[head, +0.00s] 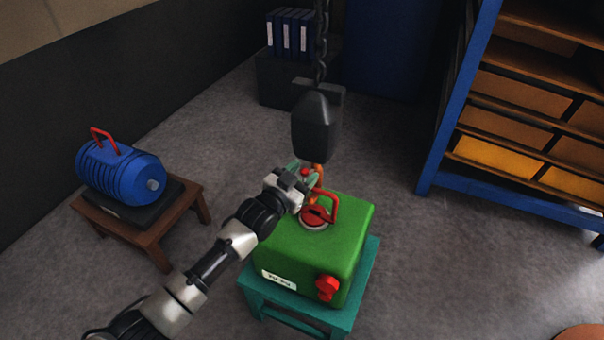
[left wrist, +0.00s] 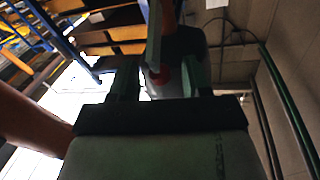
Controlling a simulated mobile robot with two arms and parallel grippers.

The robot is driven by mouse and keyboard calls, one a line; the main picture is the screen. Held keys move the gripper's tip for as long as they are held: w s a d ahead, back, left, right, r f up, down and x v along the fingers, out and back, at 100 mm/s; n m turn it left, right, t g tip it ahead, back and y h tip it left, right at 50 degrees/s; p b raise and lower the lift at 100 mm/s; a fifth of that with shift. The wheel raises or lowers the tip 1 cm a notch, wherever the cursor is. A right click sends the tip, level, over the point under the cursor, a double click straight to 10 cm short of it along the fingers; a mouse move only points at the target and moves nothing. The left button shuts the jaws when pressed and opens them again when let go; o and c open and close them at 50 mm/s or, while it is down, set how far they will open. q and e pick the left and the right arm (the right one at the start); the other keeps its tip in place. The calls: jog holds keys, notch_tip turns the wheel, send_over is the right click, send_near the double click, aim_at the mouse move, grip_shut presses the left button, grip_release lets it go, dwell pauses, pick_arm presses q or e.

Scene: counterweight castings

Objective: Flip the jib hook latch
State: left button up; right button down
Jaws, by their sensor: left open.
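The black hook block (head: 316,125) hangs on a chain above the green casting (head: 335,240). The orange jib hook (head: 319,178) hangs below the block, partly hidden by my left gripper. A small red part, seemingly the latch (head: 306,172), shows between the fingertips. My left gripper (head: 303,170) is open at the hook; I cannot tell whether it touches it. In the left wrist view, a red part (left wrist: 160,76) shows between the two dark green fingers (left wrist: 160,85), with the dark block behind. The casting's red handle (head: 332,204) stands just below the hook. My right gripper is out of view.
The casting sits on a teal stool (head: 369,275) and has a red knob (head: 327,288). A blue ribbed casting (head: 125,175) stands on a brown wooden stool (head: 155,245) at left. A blue-framed shelf (head: 455,110) stands at right. Grey floor (head: 400,240) is clear between.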

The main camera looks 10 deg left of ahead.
pick_arm(q)
jog(key=shift+c, duration=1)
grip_shut()
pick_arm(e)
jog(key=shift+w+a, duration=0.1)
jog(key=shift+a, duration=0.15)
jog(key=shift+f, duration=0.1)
